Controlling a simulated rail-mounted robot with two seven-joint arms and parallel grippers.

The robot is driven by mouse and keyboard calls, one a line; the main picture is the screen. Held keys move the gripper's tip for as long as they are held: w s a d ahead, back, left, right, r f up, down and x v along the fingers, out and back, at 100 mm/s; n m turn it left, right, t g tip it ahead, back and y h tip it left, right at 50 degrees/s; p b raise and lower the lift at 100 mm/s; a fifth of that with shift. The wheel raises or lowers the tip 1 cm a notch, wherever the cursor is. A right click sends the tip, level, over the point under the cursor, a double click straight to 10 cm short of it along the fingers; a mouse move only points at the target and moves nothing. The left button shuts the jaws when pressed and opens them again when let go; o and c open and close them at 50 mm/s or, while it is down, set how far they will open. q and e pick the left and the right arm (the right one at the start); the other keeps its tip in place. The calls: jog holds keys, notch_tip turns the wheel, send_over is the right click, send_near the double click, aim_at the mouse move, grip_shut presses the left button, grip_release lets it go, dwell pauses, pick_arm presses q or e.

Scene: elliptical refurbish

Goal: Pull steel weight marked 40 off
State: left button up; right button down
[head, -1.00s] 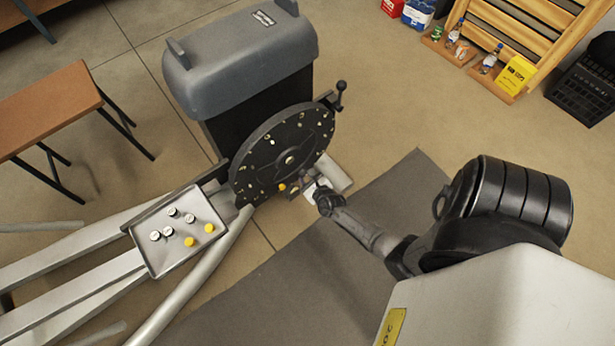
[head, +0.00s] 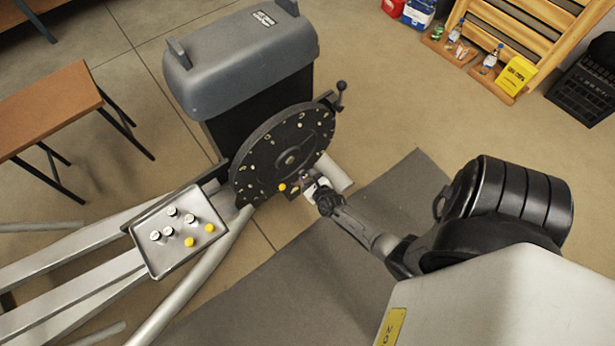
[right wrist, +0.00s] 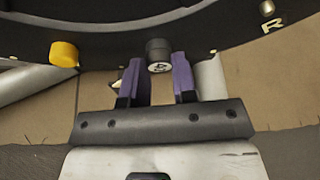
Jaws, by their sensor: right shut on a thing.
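The steel weight (right wrist: 159,56) is a small dark cylinder with a pale end face. Its mark is too small to read fully. It sits at the lower rim of the black round disc (head: 289,160), standing out from it. My right gripper (right wrist: 158,80) has its two purple fingers on either side of the weight, shut on it. In the head view the right gripper (head: 312,186) is at the disc's lower right edge, and the weight is hard to make out there. My left gripper is not in view.
A yellow weight (right wrist: 64,54) sits on the disc left of my right gripper. A metal tray (head: 163,262) holds several white-topped and yellow weights. A crank handle (head: 341,87) sticks out at the disc's upper right. A brown bench (head: 50,110) stands at the left.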

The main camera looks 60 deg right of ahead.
dwell(0.8)
jog(key=s+a+p, duration=0.1)
jog(key=s+a, duration=0.2)
jog(key=s, duration=0.5)
jog(key=s+a+p, duration=0.1)
jog(key=s+a, duration=0.3)
jog(key=s, duration=0.4)
dwell(1.0)
